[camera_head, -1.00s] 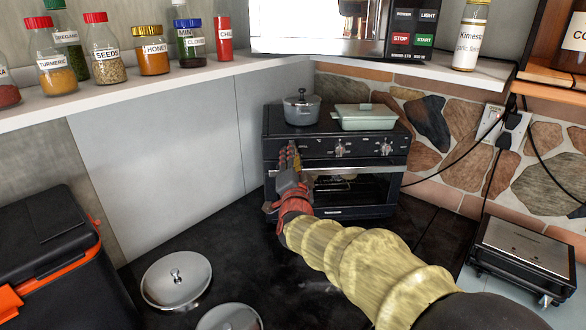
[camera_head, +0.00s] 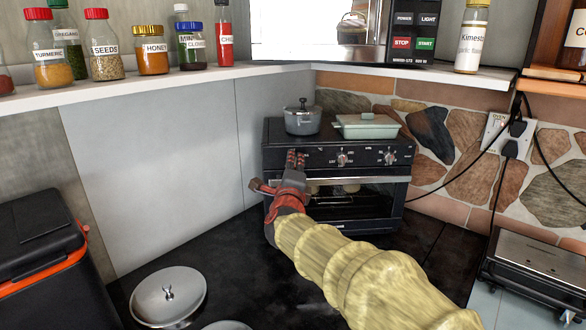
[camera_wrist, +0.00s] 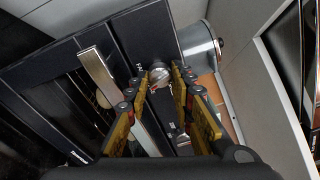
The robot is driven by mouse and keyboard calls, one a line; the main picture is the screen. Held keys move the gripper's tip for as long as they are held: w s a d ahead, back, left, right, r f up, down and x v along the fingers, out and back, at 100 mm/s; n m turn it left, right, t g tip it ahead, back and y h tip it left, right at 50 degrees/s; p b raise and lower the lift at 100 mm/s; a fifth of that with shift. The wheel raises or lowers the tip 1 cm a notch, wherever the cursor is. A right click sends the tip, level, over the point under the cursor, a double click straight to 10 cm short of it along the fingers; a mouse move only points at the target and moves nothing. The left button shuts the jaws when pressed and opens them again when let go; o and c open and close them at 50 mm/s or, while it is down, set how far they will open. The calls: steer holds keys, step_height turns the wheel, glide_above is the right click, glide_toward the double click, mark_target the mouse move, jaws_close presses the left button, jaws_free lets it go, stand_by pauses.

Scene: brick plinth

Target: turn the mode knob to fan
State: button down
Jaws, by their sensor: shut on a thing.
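The black toaster oven (camera_head: 347,213) stands in the back corner, its front panel facing me. Two silver knobs, the middle knob (camera_head: 342,159) and the right knob (camera_head: 390,158), show on the panel. My gripper (camera_head: 295,157) is at the panel's left end and covers the left knob there. In the wrist view my gripper (camera_wrist: 159,82) has its yellow fingers on both sides of a round silver knob (camera_wrist: 160,72), shut on it. The panel's lettering is too small to read, so I cannot tell the knob's setting.
The oven's silver door handle (camera_head: 335,181) runs just below the knobs. A grey pot (camera_head: 303,121) and a pale green dish (camera_head: 367,128) sit on top. Silver lids (camera_head: 168,296) lie on the dark counter. A black box (camera_head: 45,255) stands left, a grill (camera_head: 540,265) right.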

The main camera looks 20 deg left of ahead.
steer(key=m, duration=0.4)
steer(key=shift+f+m, duration=0.15)
steer(key=shift+m, duration=0.15)
steer(key=m+g, duration=0.1)
steer(key=m, duration=0.3)
steer(key=shift+m, duration=0.3)
steer(key=c, duration=1.8)
jaws_free()
steer(key=v, duration=1.2)
